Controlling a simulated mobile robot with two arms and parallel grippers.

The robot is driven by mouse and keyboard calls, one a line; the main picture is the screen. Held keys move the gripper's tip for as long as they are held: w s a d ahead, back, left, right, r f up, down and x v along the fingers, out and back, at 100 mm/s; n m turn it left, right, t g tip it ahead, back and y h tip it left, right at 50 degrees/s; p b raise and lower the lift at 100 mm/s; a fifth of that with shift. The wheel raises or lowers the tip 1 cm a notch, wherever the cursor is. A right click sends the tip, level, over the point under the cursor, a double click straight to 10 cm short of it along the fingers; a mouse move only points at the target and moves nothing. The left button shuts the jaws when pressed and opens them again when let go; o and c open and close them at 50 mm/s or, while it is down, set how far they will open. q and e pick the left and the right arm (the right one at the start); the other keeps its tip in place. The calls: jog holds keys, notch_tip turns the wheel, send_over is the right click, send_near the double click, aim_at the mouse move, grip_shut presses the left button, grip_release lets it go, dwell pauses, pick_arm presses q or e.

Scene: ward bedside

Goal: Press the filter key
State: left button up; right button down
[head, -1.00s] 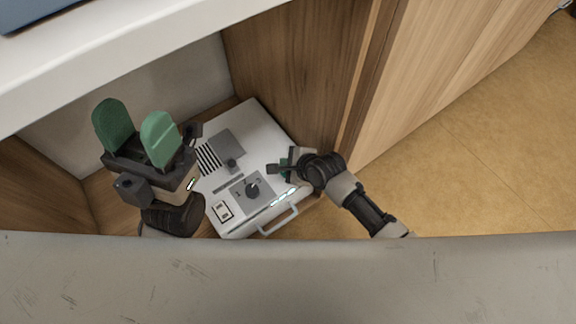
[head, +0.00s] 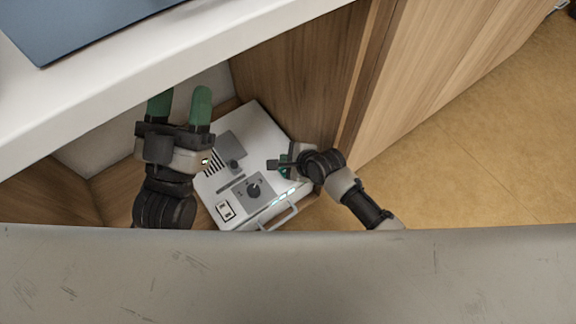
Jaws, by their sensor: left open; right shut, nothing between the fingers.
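A white device (head: 262,131) with a handle sits low inside the wooden cabinet. Its top carries a grey panel with a black dial (head: 253,190), a vent with black slots, a small knob (head: 235,166), a framed switch (head: 226,210) and a lit strip of keys (head: 284,197) near the handle. I cannot read which key is the filter key. My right gripper (head: 284,172) is shut and empty over the device's right side, near the lit strip; its fingertips are partly hidden. My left gripper (head: 180,104) is open, its green fingers apart, left of the device and above it.
A white worktop (head: 200,62) with a dark blue flat item (head: 90,22) overhangs at the upper left. Wooden cabinet walls (head: 295,75) close in behind and right of the device. Open tan floor (head: 480,150) lies to the right. A grey surface (head: 300,280) spans the bottom.

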jog(key=shift+r+p, duration=0.85)
jog(key=shift+p, duration=0.05)
jog(key=shift+r, duration=0.1)
pick_arm(q)
notch_tip(320, 180, down, 6)
jog(key=w+g+y, duration=0.2)
jog(key=g, duration=0.4)
jog(key=shift+w+a, duration=0.15)
jog(key=shift+a, duration=0.1)
jog(key=shift+f, duration=0.1)
